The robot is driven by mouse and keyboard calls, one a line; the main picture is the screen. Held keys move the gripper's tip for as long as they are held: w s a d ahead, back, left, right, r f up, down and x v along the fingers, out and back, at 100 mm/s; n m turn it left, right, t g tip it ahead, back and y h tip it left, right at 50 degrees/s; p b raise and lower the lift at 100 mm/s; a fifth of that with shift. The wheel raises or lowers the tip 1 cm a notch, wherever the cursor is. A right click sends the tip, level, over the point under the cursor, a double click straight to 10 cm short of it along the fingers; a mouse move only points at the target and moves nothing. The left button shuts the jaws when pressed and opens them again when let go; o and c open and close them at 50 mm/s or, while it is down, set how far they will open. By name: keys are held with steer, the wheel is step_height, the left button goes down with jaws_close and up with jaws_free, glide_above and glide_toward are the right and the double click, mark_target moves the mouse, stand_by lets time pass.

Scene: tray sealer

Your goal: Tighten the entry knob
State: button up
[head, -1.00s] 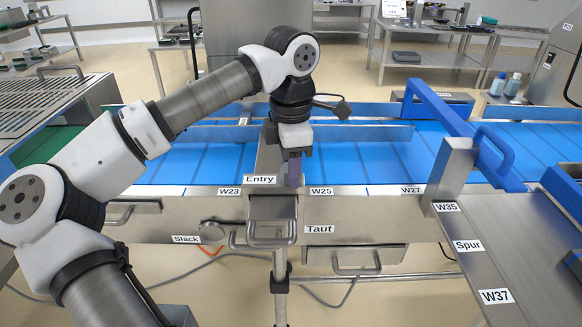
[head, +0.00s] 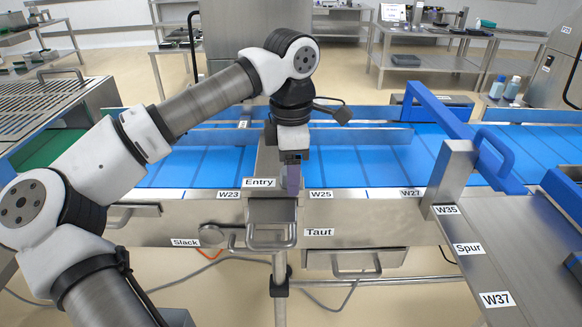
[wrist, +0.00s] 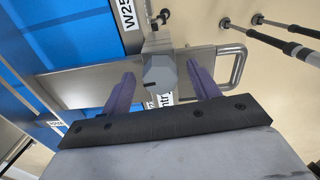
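The entry knob (wrist: 160,73) is a grey faceted knob with a dark mark on its side, seen in the wrist view over the steel bracket. My gripper (wrist: 160,76) is open, with one purple finger on each side of the knob and a visible gap on both sides. In the head view my gripper (head: 293,180) points down just right of the Entry label (head: 258,183). The knob is hidden there by my gripper. Part of the Entry label also shows between the fingers in the wrist view (wrist: 164,100).
A steel loop handle (head: 270,238) sits below the bracket, near the Taut label (head: 319,232) and the Slack label (head: 185,242). The blue belt (head: 355,160) runs behind. A blue guard bar (head: 440,108) stands to the right.

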step_height(320, 180, up, 14)
steer(key=shift+b, duration=0.3)
stand_by(0.4)
steer(key=shift+f, duration=0.15)
